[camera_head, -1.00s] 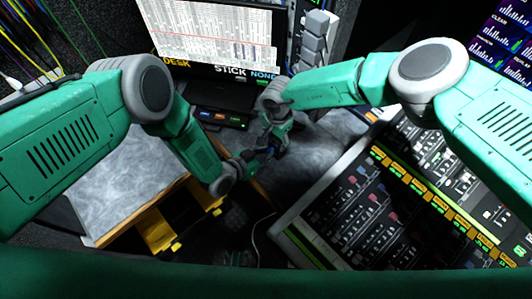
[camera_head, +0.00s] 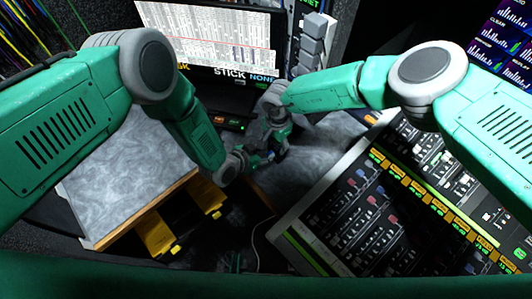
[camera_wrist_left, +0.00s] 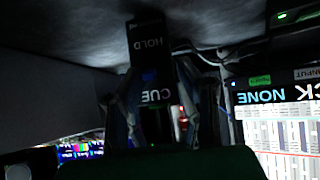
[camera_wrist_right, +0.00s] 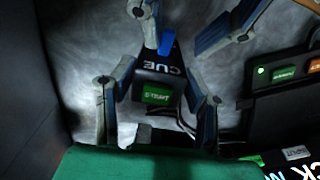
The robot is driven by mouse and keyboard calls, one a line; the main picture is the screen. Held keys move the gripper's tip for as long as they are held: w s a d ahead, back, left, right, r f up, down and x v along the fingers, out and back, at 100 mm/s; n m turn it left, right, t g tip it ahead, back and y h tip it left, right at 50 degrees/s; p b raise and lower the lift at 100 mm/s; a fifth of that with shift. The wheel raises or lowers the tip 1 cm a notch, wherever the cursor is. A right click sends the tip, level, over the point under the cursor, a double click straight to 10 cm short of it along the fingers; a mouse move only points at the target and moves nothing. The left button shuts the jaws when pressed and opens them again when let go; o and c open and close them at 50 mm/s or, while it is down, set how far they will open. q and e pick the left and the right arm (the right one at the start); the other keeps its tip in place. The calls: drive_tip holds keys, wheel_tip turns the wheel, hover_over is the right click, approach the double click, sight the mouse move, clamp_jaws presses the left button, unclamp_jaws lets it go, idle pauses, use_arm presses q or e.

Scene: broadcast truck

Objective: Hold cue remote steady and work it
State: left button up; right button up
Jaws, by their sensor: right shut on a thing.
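The cue remote (camera_wrist_right: 158,88) is a small black box with a CUE label, a green label and a blue button (camera_wrist_right: 167,42). My right gripper (camera_wrist_right: 160,95) is shut on its sides; in the head view this gripper (camera_head: 279,138) is above the grey worktop. My left gripper (camera_head: 246,158) is close beside it. In the right wrist view, two fingers of the left gripper stand apart near the blue button. In the dark left wrist view, fingers flank the remote (camera_wrist_left: 154,96), with a black HOLD-labelled piece (camera_wrist_left: 148,42) beyond; contact is unclear.
A monitor (camera_head: 215,40) stands behind, with a small button console (camera_head: 232,122) below. A large mixing console (camera_head: 350,215) fills the right. A grey-topped desk (camera_head: 120,190) with yellow drawer parts (camera_head: 157,232) is at left. Both arms crowd the middle.

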use_arm(q)
drive_tip(key=shift+s+d, duration=0.1)
drive_tip(key=shift+s, duration=0.15)
use_arm(e)
drive_tip(key=shift+s+f, duration=0.1)
drive_tip(key=shift+f, duration=0.05)
use_arm(q)
drive_tip(key=v, duration=1.1)
drive_tip(key=shift+a+r, duration=0.25)
drive_tip(key=shift+a, duration=0.1)
drive_tip(key=shift+s, duration=0.1)
use_arm(e)
drive_tip(key=shift+w, duration=0.2)
drive_tip(key=o, duration=1.3)
